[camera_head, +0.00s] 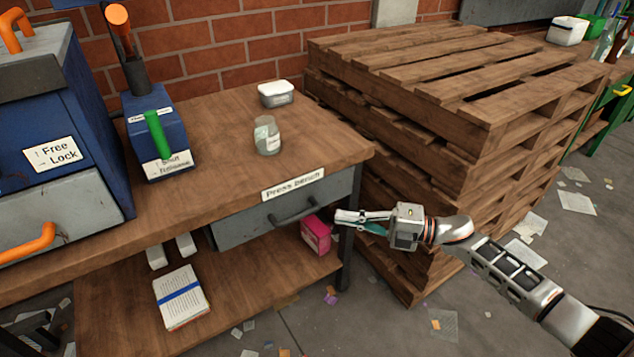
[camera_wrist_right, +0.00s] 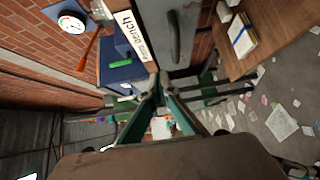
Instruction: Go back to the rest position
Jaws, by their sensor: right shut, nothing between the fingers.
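My right gripper (camera_head: 350,218) comes in from the right in the head view, in front of the bench's right end. Its fingers are shut with nothing between them. In the right wrist view the fingertips (camera_wrist_right: 160,82) meet near the middle, close to the grey drawer (camera_wrist_right: 165,30). In the head view the drawer (camera_head: 245,227) is under the bench top, with a handle on its front, and the fingertips are just to the right of it. A pink box (camera_head: 317,236) on the lower shelf is just left of the fingertips. My left gripper is not in view.
The press bench (camera_head: 215,120) holds a glass jar (camera_head: 267,137), a white tub (camera_head: 276,94) and a blue device with a green lever (camera_head: 158,135). A stack of wooden pallets (camera_head: 450,110) stands close behind my right arm. Papers litter the floor at right.

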